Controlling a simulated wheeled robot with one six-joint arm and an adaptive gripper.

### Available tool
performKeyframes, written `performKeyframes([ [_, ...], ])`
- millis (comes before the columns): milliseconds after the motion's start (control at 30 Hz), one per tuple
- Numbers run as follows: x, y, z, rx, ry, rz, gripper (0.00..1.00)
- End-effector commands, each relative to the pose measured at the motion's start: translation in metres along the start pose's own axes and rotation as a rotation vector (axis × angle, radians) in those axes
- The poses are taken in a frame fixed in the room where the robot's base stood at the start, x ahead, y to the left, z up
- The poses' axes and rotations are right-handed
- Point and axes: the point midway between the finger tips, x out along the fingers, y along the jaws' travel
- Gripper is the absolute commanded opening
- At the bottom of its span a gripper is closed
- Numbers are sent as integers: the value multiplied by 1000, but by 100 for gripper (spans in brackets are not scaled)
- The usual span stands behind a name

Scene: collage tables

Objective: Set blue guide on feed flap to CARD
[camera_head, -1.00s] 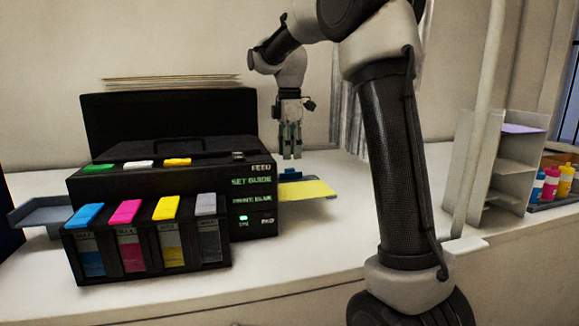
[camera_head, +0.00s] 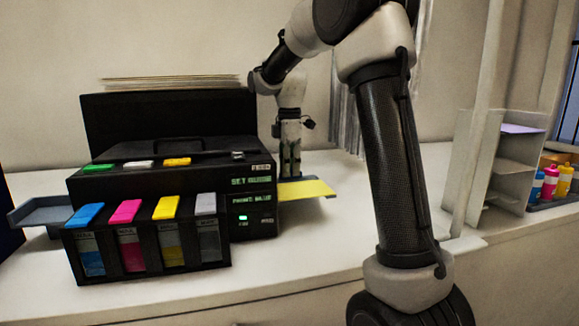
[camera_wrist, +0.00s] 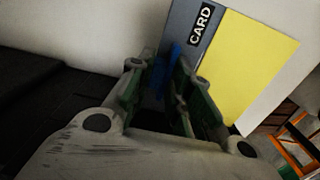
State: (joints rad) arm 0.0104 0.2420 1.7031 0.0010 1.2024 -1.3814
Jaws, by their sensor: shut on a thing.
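The blue guide (camera_wrist: 172,58) shows in the wrist view between the fingers of my gripper (camera_wrist: 163,82), which is shut on it. The fingers hide part of it. The grey feed flap (camera_wrist: 184,22) lies beyond, with a black CARD label (camera_wrist: 201,24) up and right of the guide. A yellow sheet (camera_wrist: 252,62) lies on the flap's right. In the head view my gripper (camera_head: 291,174) points down at the printer's right side, by the yellow sheet (camera_head: 308,189). It hides the guide there.
The black printer (camera_head: 150,185) has a lit panel reading SET GUIDE and PRINT BLUE. Four-colour ink cartridges (camera_head: 127,211) stand in front. A grey tray (camera_head: 42,214) sticks out left. A shelf unit (camera_head: 512,165) and ink bottles (camera_head: 551,183) stand right. The counter (camera_head: 320,235) between is clear.

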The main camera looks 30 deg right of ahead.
Motion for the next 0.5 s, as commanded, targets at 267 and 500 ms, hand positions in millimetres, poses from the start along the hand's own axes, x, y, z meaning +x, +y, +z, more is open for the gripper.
performKeyframes([
  [267,-2,-23,0,-1,1,10,0],
  [500,-2,-28,0,-1,1,9,0],
])
